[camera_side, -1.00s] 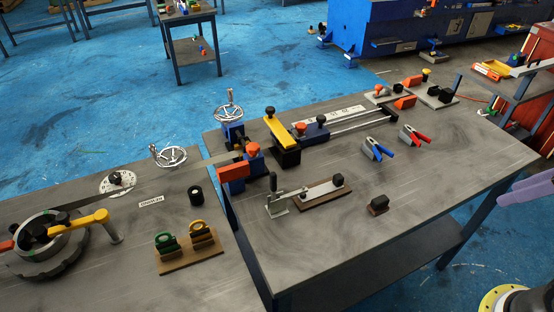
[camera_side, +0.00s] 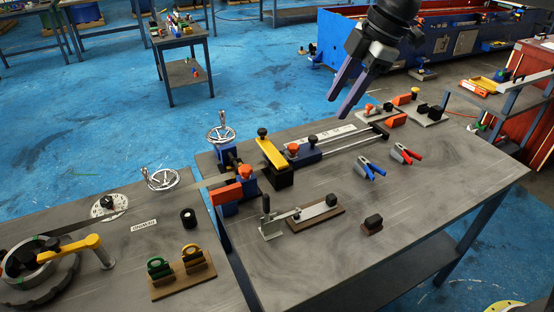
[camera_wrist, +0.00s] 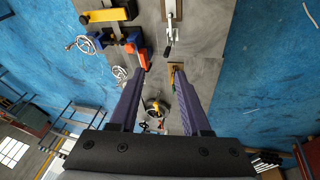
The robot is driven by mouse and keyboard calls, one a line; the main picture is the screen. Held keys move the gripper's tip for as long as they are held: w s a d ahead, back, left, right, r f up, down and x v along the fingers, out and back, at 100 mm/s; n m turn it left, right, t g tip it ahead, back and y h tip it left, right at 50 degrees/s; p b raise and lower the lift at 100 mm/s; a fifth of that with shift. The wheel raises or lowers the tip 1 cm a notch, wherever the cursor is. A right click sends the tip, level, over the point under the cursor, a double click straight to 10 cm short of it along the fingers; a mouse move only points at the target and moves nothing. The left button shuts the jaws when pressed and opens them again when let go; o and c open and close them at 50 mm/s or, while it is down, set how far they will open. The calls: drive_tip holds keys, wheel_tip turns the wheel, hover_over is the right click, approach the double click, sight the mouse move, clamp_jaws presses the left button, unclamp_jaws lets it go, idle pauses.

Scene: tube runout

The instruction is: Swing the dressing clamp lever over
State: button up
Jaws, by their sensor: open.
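A metal toggle clamp (camera_side: 284,222) stands on the right-hand bench, its upright black-gripped lever (camera_side: 266,204) at the left end. I take this for the dressing clamp; no label on it is readable. A bar runs right from it over a brown board to a black knob (camera_side: 331,200). In the wrist view the clamp lever (camera_wrist: 168,49) shows beyond the fingertips, near the top. My gripper (camera_side: 337,107) is open and empty, high above the bench and up and right of the clamp, apart from it. Its two purple fingers (camera_wrist: 159,73) also show in the wrist view.
A yellow bar on a black block (camera_side: 272,150) stands behind the clamp, with an orange block (camera_side: 226,195) to its left. A small black-topped block (camera_side: 373,223) and red-and-blue-handled pliers (camera_side: 371,168) lie to the right. The bench front right is clear.

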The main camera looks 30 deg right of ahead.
drive_tip(key=w+a+f+n+g, duration=0.2)
drive_tip(key=w+a+f, duration=0.45)
drive_tip(key=f, duration=0.25)
drive_tip(key=g, duration=0.1)
approach(266, 194)
drive_tip(key=f, duration=0.1)
drive_tip(key=shift+x, duration=4.2)
drive_tip(key=shift+s+a, duration=0.1)
clamp_jaws()
